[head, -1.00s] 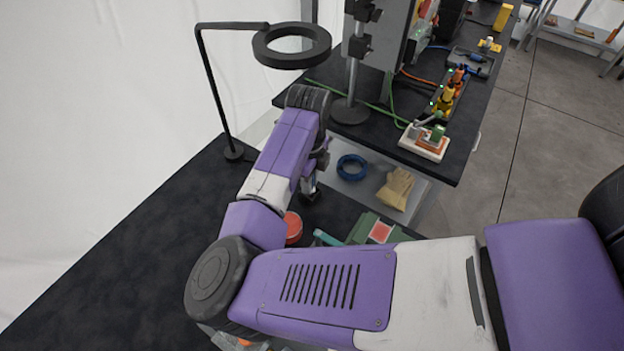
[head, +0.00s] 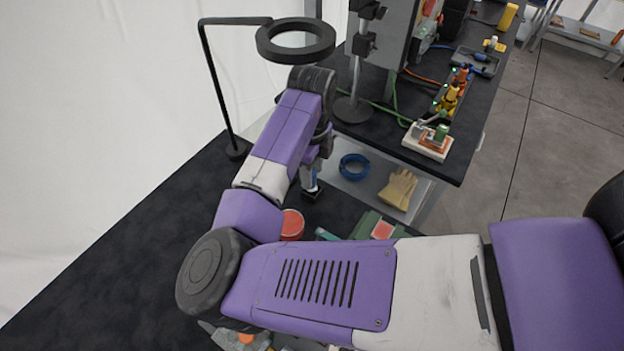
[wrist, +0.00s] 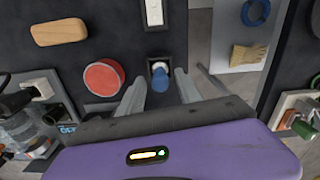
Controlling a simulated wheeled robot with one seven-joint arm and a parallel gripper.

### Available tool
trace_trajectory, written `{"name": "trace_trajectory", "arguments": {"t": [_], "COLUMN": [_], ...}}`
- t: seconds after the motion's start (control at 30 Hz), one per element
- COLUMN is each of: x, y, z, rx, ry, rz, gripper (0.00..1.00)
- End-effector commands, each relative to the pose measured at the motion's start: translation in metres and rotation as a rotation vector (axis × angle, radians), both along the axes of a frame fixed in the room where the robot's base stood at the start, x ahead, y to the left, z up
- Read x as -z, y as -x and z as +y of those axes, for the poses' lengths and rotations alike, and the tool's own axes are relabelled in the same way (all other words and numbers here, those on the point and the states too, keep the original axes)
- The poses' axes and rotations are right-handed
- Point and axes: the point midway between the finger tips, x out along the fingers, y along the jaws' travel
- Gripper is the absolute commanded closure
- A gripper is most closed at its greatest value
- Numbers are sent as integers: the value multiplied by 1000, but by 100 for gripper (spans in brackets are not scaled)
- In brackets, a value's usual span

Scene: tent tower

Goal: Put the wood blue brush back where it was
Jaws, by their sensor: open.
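A blue-handled object (wrist: 160,79) with a pale top, which looks like the brush, stands in a small dark square holder (wrist: 157,60) on the black table. In the head view its blue part (head: 311,181) shows just below my wrist. I cannot make out wood or bristles on it. My gripper (wrist: 160,76) is open, with one finger on each side of the blue part and gaps visible between. In the head view my arm hides part of the gripper.
A red round tin (wrist: 103,77) and a wooden block (wrist: 60,30) lie left of the holder. A ring lamp (head: 296,40) stands behind my arm. A blue coil (head: 354,167) and tan glove (head: 398,188) lie on a lower shelf.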

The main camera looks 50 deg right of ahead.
Motion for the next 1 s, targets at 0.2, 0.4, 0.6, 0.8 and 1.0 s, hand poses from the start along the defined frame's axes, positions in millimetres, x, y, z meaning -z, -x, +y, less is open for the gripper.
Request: {"name": "trace_trajectory", "arguments": {"t": [0.2,0.4,0.6,0.8,1.0], "x": [-31,-42,-40,-51,-89], "y": [0,1,8,34,49], "z": [0,0,-23,-109,-186], "rx": [1,1,-29,-194,-489], "ry": [0,0,76,400,793], "rz": [-1,1,5,42,137], "gripper": [58,58,58,58,58]}}
